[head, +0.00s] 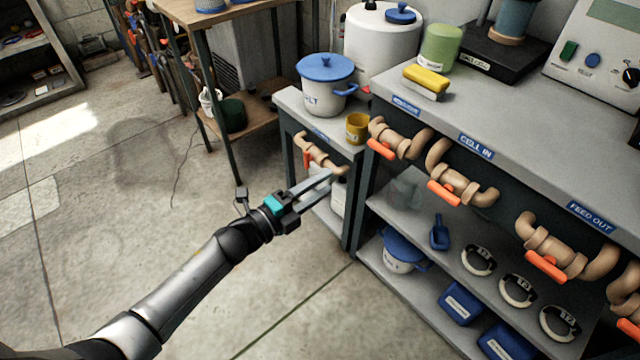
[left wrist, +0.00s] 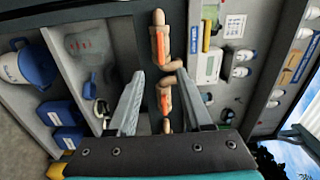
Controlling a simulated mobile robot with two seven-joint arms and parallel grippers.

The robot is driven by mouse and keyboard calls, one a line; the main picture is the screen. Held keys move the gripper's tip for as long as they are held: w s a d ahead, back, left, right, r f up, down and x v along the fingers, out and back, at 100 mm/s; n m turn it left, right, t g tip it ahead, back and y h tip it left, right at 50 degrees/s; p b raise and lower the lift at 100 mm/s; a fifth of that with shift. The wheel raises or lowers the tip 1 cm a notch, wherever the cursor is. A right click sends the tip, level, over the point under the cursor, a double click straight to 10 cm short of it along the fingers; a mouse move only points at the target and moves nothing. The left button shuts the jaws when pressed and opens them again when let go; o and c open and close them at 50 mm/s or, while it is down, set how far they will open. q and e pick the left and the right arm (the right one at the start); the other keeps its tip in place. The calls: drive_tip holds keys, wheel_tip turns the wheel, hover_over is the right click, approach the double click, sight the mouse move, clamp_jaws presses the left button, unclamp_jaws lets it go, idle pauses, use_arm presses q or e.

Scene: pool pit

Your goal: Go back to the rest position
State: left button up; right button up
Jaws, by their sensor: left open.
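My left arm comes in from the lower left of the head view and reaches toward the workbench. My left gripper (head: 318,186) is open, and nothing shows between its fingers. In the head view its fingertips overlap the front of the low side stand, just below a beige pipe valve with an orange handle (head: 320,155). The left wrist view shows the two fingers (left wrist: 160,82) spread apart, with beige pipes and orange handles (left wrist: 161,45) beyond them. I cannot tell the exact gap to the pipes. My right gripper is in neither view.
The grey workbench (head: 540,125) fills the right side, with several orange-handled valves (head: 462,183) sticking out in front. A blue-lidded pot (head: 325,85) and a yellow cup (head: 357,128) stand on the side stand. The concrete floor (head: 120,200) at left is clear.

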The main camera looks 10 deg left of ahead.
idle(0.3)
use_arm(q)
drive_tip(key=s+a+f+n+g+y, duration=0.1)
drive_tip(key=s+a+f+n+y, duration=0.3)
drive_tip(key=f, duration=0.4)
drive_tip(key=s+a+f+n+g+y+p, duration=0.1)
drive_tip(key=s+a+f+n+g+y, duration=0.15)
drive_tip(key=f+n, duration=0.35)
drive_tip(key=s+a+f+n+g+y, duration=0.15)
drive_tip(key=s+a+f+n, duration=0.3)
drive_tip(key=f, duration=0.45)
drive_tip(key=s+f+n+g+y, duration=0.1)
drive_tip(key=s+f, duration=0.3)
drive_tip(key=s, duration=0.5)
drive_tip(key=s+a+f+n+g+y+p, duration=0.1)
drive_tip(key=s+f+n+g, duration=0.3)
drive_tip(key=s, duration=0.5)
drive_tip(key=s+f+n+g+y, duration=0.1)
drive_tip(key=s+f+n+g, duration=0.1)
drive_tip(key=s+f, duration=0.3)
drive_tip(key=s+n, duration=0.1)
drive_tip(key=s, duration=0.3)
drive_tip(key=shift+a+f, duration=0.2)
drive_tip(key=shift+f, duration=0.05)
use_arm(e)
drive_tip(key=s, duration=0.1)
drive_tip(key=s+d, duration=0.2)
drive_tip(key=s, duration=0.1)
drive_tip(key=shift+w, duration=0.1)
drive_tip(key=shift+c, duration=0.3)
